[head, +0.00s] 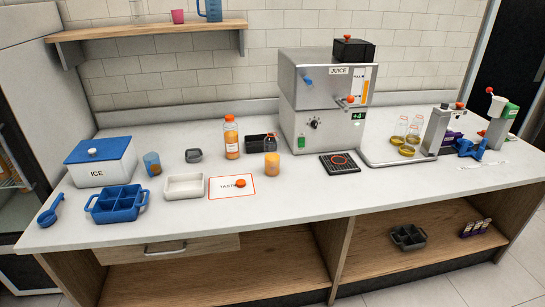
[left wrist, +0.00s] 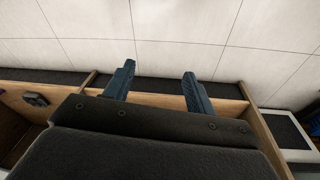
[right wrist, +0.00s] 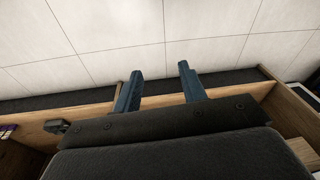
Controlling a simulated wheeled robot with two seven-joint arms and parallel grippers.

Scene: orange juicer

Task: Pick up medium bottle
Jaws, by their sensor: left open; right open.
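A tall bottle of orange juice with an orange cap (head: 231,138) stands upright on the white counter in the head view, left of the juicer. A shorter, uncapped bottle with orange juice (head: 271,160) stands upright in front of it to the right. I cannot tell for sure which one is the medium bottle. My left gripper (left wrist: 157,72) is open and empty in the left wrist view. My right gripper (right wrist: 161,68) is open and empty in the right wrist view. Neither gripper shows in the head view, and both are away from the bottles.
A white tray (head: 184,186), a mat with an orange cap (head: 217,189), a blue caddy (head: 117,203) and an ice box (head: 101,170) crowd the left.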

